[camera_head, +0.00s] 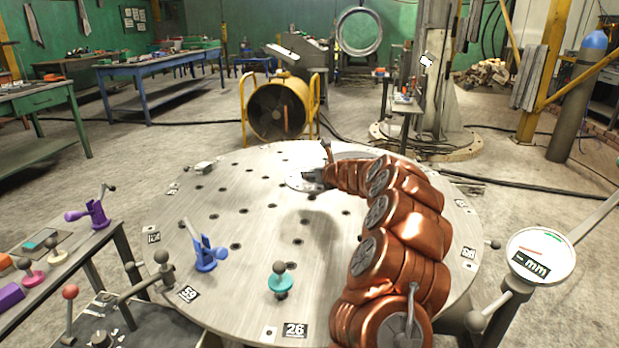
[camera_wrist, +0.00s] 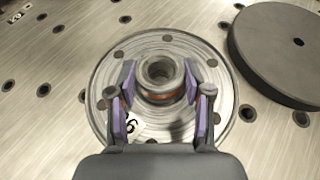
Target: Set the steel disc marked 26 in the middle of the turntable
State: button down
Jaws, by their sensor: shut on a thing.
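The steel disc (camera_wrist: 160,58) is a flat round plate with a ring of holes and a raised hub (camera_wrist: 160,76). A label, partly hidden and ending in 6, shows near my gripper. My gripper (camera_wrist: 161,95) is shut on the hub, one finger on each side. In the head view the disc (camera_head: 298,184) is small and partly hidden by my copper arm, over the far half of the turntable (camera_head: 255,260). I cannot tell whether it touches the surface.
A dark thick disc (camera_wrist: 285,55) lies close to the right in the wrist view. On the turntable's near rim are a blue clamp (camera_head: 208,253), a teal knob (camera_head: 281,281) and a 26 plate (camera_head: 295,329). A dial (camera_head: 540,255) stands at right. The turntable's left middle is clear.

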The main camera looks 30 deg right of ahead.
jog(key=shift+d, duration=0.1)
jog(key=shift+f+b, duration=2.8)
jog(key=shift+b, duration=0.45)
jog(key=shift+p, duration=0.4)
jog(key=shift+f, duration=0.5)
jog(key=c, duration=0.8)
grip_release()
jog(key=o, duration=0.4)
jog(key=shift+s+f, duration=0.1)
jog(key=shift+f, duration=0.05)
